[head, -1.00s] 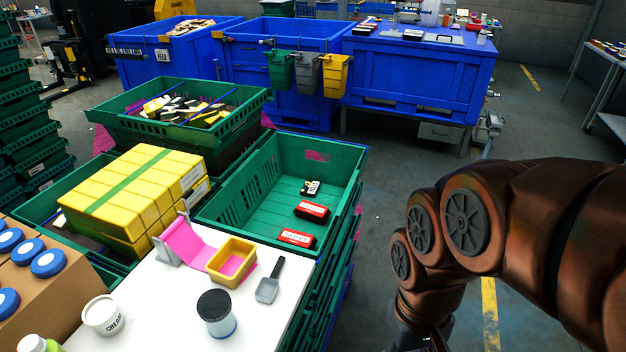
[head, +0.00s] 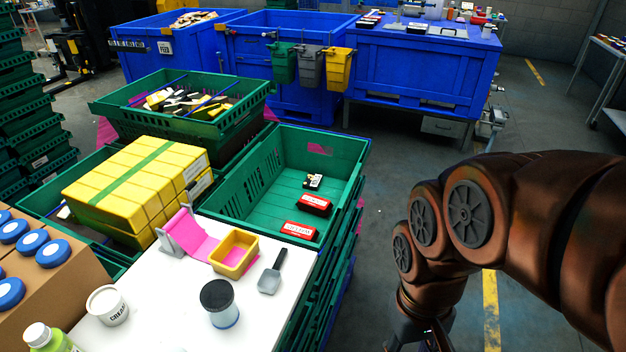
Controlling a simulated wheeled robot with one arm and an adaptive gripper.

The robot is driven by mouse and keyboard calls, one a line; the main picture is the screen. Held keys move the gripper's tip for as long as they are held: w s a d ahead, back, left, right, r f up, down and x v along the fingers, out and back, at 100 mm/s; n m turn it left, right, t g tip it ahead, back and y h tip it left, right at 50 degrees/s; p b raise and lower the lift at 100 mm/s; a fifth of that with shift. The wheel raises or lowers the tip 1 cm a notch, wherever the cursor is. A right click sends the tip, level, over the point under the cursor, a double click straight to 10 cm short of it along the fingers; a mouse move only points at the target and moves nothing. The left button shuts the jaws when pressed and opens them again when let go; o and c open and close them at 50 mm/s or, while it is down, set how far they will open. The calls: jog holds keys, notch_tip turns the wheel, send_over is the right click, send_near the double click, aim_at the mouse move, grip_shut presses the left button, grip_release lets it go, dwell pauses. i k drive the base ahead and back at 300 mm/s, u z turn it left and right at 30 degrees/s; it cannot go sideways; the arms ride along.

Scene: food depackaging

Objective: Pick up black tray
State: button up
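Two small black trays with red labels lie in the green crate at centre: one black tray (head: 313,206) farther back, one black tray (head: 299,232) nearer the front. A smaller black item with a white label (head: 313,182) lies behind them. More dark trays (head: 368,21) lie on the blue bin top at the back; they are small in view. My gripper (head: 424,346) is at the bottom edge, right of the crate and apart from the trays. It points down and is mostly cut off, so its opening is not clear.
The green crate (head: 352,180) has high walls and mostly free floor. A white table (head: 170,310) in front holds a yellow tub (head: 234,254), a scoop (head: 271,273) and a dark-lidded jar (head: 220,304). A stack of yellow boxes (head: 133,190) stands left. Grey floor at right is open.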

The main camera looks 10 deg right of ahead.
aim_at(312, 181)
jog(key=z, duration=1.45)
jog(key=i, duration=1.8)
jog(key=u, duration=3.3)
jog(key=i, duration=0.5)
jog(key=z, duration=0.1)
